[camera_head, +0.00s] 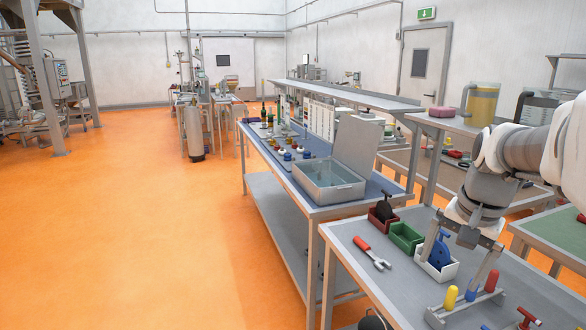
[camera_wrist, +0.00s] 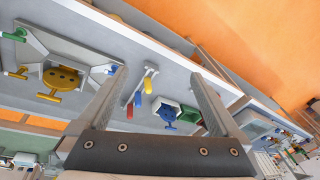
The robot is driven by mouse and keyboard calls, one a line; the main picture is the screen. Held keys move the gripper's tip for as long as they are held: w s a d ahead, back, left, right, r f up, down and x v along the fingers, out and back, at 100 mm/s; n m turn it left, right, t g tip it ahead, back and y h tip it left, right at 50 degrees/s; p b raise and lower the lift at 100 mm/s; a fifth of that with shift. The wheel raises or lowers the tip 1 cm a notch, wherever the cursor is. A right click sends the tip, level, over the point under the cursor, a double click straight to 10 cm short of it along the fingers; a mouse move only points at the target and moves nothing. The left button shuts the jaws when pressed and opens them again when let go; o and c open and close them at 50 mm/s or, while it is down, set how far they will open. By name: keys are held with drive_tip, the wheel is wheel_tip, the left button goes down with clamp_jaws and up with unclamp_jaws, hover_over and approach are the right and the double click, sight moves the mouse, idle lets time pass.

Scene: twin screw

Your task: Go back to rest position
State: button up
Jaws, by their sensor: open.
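My gripper (camera_head: 458,262) hangs from my arm on the right of the head view, pointing down over the grey workbench (camera_head: 400,285). Its two fingers are wide apart with nothing held between them; they also show in the wrist view (camera_wrist: 157,78). In the head view the fingers overlap a white bin (camera_head: 436,271) holding a blue part (camera_head: 441,251). The blue part also shows in the wrist view (camera_wrist: 167,114). A rack (camera_head: 463,309) with yellow, blue and red upright pieces stands near the gripper. I cannot tell the exact height of the fingertips.
A green bin (camera_head: 405,237) and a dark red bin (camera_head: 382,217) line the bench's far edge. A red-handled wrench (camera_head: 371,252) lies left of them. A second bench with an open grey case (camera_head: 329,184) stands beyond. The orange floor (camera_head: 150,220) at left is clear.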

drive_tip(key=s+a+f+n+t, duration=0.1)
drive_tip(key=s+a+n+t, duration=0.2)
drive_tip(key=s+a+n, duration=0.6)
drive_tip(key=s+a, duration=0.5)
drive_tip(key=a, duration=0.2)
drive_tip(key=shift+f+n, duration=0.3)
drive_tip(key=shift+s, duration=0.1)
